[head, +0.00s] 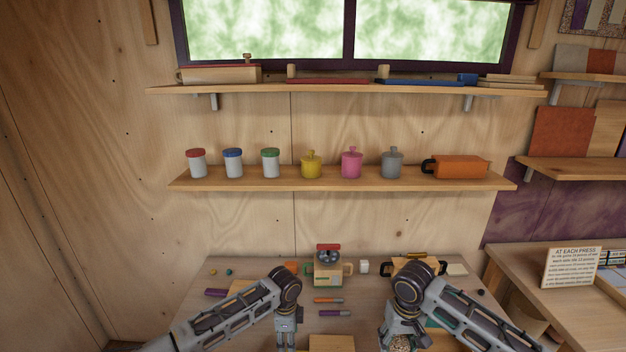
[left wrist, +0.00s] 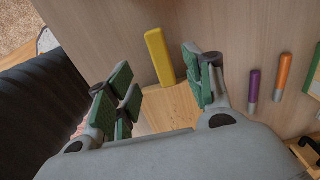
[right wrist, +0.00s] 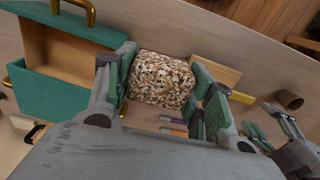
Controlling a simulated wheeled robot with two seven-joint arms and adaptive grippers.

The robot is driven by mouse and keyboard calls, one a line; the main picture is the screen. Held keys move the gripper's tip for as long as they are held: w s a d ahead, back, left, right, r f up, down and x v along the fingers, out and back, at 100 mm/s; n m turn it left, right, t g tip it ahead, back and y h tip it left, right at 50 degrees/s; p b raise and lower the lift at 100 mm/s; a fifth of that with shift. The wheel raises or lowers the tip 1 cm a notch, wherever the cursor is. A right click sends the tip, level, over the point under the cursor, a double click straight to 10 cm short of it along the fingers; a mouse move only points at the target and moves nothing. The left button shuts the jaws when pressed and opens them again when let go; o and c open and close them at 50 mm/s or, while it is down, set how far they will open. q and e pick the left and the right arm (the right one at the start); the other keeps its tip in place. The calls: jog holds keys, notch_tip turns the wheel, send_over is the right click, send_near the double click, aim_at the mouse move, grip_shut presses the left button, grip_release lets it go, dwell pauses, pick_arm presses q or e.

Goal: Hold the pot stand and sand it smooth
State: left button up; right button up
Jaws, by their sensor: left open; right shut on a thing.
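A flat pale wooden board (left wrist: 178,108), which I take for the pot stand, lies on the table. It also shows at the bottom of the head view (head: 332,343) and in the right wrist view (right wrist: 218,72). My left gripper (head: 286,345) is open above the table, its fingers spread over the board and holding nothing. My right gripper (head: 404,338) is shut on a brown-and-cream speckled block (right wrist: 162,80), which sits between its fingers. I cannot tell whether this block is the sanding tool. The board's near part is hidden behind my left gripper.
A yellow bar (left wrist: 158,55) lies beside the board. Purple (left wrist: 253,86) and orange (left wrist: 283,76) sticks lie nearby. A green open box (right wrist: 65,95) stands beside my right gripper. A machine with a red top (head: 328,265) stands at the back of the table.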

pick_arm(q)
notch_tip(320, 180, down, 2)
jog(key=shift+f, duration=0.25)
pick_arm(e)
jog(key=shift+f, duration=0.1)
pick_arm(q)
notch_tip(320, 180, down, 2)
jog(key=shift+f+b, duration=0.1)
jog(key=shift+b, duration=0.7)
pick_arm(e)
jog(key=shift+f, duration=0.7)
pick_arm(q)
jog(key=shift+f+b, duration=2.3)
pick_arm(e)
jog(key=shift+f, duration=2.25)
pick_arm(q)
grip_shut()
